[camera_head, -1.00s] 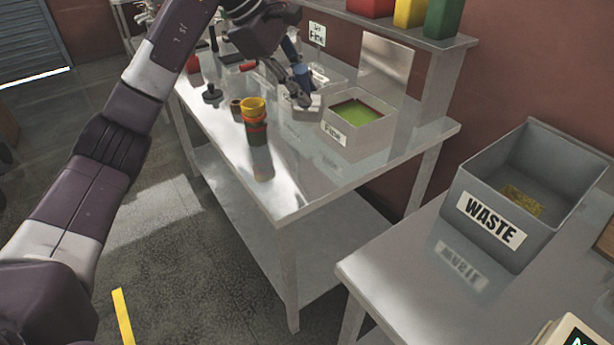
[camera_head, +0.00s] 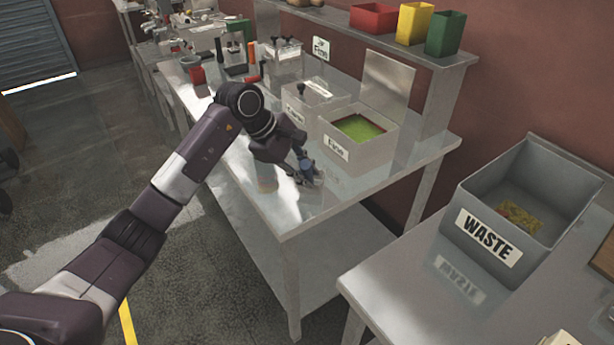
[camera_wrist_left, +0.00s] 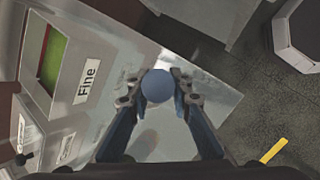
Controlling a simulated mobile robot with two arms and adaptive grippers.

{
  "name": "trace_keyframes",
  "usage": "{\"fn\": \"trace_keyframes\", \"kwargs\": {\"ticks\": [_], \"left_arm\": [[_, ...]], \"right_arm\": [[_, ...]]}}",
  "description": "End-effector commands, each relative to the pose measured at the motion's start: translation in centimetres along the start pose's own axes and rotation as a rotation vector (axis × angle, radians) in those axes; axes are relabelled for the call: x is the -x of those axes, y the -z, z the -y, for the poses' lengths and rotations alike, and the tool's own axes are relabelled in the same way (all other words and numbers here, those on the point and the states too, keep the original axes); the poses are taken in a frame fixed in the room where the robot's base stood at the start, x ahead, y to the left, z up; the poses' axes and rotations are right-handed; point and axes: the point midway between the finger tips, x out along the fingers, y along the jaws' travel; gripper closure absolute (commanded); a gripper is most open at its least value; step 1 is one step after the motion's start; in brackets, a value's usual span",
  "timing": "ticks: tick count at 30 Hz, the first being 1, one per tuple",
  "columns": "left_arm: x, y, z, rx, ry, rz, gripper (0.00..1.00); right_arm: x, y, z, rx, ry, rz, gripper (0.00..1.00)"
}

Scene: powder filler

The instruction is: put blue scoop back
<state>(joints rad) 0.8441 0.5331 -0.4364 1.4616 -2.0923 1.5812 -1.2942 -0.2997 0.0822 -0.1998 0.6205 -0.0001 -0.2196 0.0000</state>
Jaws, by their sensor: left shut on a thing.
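My left gripper (camera_head: 312,180) is shut on the blue scoop (camera_head: 305,167), low over the front part of the metal table. In the left wrist view the scoop shows as a round blue shape (camera_wrist_left: 158,86) between the two fingertips of the left gripper (camera_wrist_left: 158,92). I cannot tell whether the scoop touches the table top. The stack of yellow, red and dark cups seen earlier is hidden behind my left arm. My right gripper is not in view.
A box labelled Fine (camera_head: 345,155) with green contents stands behind the gripper, with another labelled box (camera_head: 300,110) beside it. A grey WASTE bin (camera_head: 480,235) stands on a separate table at right. The table's front right corner is clear.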

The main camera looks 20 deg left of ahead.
Motion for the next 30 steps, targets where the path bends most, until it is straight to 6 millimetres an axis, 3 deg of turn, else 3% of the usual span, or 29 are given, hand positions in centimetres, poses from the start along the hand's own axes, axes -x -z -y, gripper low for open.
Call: {"fn": "trace_keyframes", "kwargs": {"ticks": [3, 13, 14, 18, 30], "left_arm": [[-1.2, 0.4, 0.6, 0.001, 0.001, 0.002, 1.0], [-1.6, 0.7, 0.7, -0.001, -0.001, 0.0, 1.0], [-1.6, 0.6, 0.7, 0.0, 0.0, 0.0, 0.79], [-1.5, 0.6, 0.7, 0.0, 0.0, 0.0, 0.63], [-0.8, 0.6, 0.6, -0.001, -0.003, -0.001, 0.63]], "right_arm": [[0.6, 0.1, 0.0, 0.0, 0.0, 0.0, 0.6], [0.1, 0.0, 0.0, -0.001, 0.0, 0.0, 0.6], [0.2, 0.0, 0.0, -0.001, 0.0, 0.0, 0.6], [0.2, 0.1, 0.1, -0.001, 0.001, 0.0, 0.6], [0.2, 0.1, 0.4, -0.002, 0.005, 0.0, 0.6]]}}
